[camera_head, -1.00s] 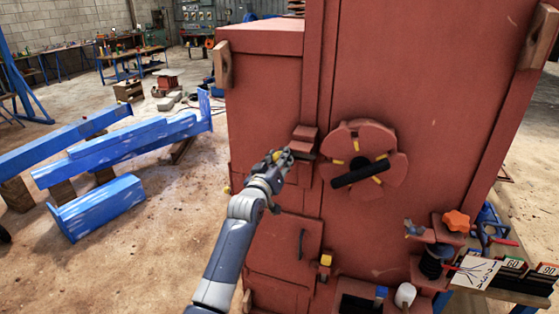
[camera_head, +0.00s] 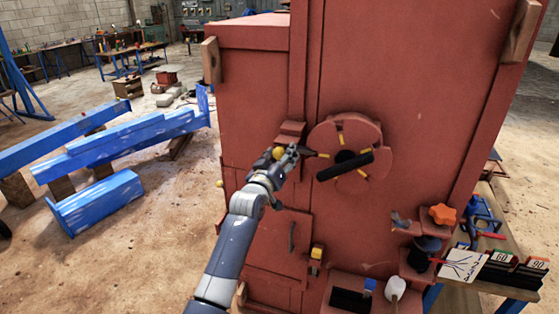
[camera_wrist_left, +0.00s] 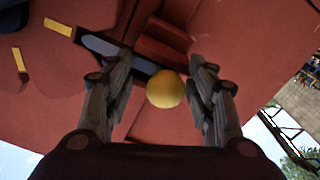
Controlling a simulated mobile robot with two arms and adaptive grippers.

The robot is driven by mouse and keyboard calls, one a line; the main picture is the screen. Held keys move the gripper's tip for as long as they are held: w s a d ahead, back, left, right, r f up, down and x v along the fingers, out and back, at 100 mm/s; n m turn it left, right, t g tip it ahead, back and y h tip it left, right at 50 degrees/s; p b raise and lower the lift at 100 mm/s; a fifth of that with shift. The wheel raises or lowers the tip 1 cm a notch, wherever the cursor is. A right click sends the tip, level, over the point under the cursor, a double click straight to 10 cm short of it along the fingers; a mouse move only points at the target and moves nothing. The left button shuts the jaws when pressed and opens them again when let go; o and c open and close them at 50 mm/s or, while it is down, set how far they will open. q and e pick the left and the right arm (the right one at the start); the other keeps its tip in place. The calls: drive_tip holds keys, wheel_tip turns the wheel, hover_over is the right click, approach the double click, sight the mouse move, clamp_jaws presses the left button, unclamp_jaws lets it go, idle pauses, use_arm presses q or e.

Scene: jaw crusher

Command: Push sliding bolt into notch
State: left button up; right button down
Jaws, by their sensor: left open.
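The sliding bolt has a yellow ball knob (camera_head: 279,153), and its grey bar (camera_head: 309,152) runs through a red stepped bracket (camera_head: 291,133) towards the round red disc (camera_head: 381,138). The disc has yellow marks and a black handle. My left gripper (camera_head: 287,157) is at the knob. In the left wrist view, the open gripper (camera_wrist_left: 160,66) has a finger on each side of the yellow knob (camera_wrist_left: 165,89), with visible gaps. The bar's grey end (camera_wrist_left: 98,44) lies near the disc; whether it enters a notch is unclear. My right gripper is not in view.
The tall red machine (camera_head: 420,80) fills the middle. A small red door with a handle (camera_head: 291,237) is below the bolt. An orange knob (camera_head: 442,214) and a spool (camera_head: 426,247) sit at lower right. Blue beams (camera_head: 130,135) lie at left; floor between is clear.

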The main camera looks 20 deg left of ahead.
use_arm(q)
drive_tip(key=shift+s+a, duration=0.1)
drive_tip(key=shift+s, duration=0.2)
drive_tip(key=s, duration=1.1)
drive_tip(key=shift+s, duration=0.2)
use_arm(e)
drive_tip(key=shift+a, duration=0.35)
